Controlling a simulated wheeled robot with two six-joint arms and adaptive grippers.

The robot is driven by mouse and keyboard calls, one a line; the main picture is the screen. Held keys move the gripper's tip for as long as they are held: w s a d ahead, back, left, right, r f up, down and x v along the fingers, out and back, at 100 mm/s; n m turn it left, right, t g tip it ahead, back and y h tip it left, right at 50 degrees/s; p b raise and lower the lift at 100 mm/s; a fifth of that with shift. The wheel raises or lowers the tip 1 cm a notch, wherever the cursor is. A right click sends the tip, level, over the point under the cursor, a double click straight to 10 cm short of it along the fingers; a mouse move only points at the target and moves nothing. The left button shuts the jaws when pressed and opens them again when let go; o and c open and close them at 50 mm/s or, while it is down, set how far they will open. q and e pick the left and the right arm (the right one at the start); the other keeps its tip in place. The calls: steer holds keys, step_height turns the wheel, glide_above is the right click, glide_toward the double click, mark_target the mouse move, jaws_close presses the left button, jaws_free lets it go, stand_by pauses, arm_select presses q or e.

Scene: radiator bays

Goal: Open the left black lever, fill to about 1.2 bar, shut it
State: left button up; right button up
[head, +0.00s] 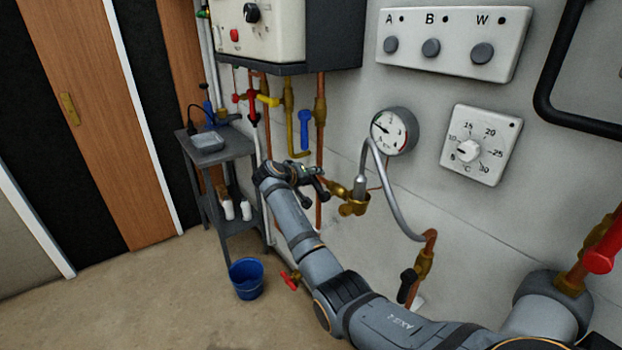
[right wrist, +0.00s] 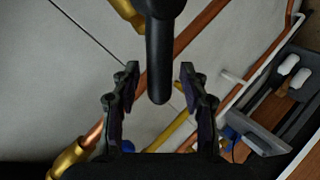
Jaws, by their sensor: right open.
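The left black lever (right wrist: 159,60) hangs between the spread fingers of my right gripper (right wrist: 159,78) in the right wrist view, with a gap on each side. In the head view my right gripper (head: 316,181) is beside the left brass valve (head: 352,207), and I cannot clearly tell the lever from the dark fingers. A grey braided hose (head: 393,205) loops from this valve to the right valve, which has its own black lever (head: 407,286). The round pressure gauge (head: 394,131) has its needle pointing up-left; its figures are too small to read. My left gripper is not in view.
A boiler (head: 262,28) hangs above red, yellow and blue levers. A blue lever (head: 305,130) is close above my gripper. A grey side table (head: 215,150) and blue bucket (head: 246,279) stand at left. A red lever (head: 604,250) is at right.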

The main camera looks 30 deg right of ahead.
steer(key=v, duration=1.2)
steer(key=shift+a, duration=0.1)
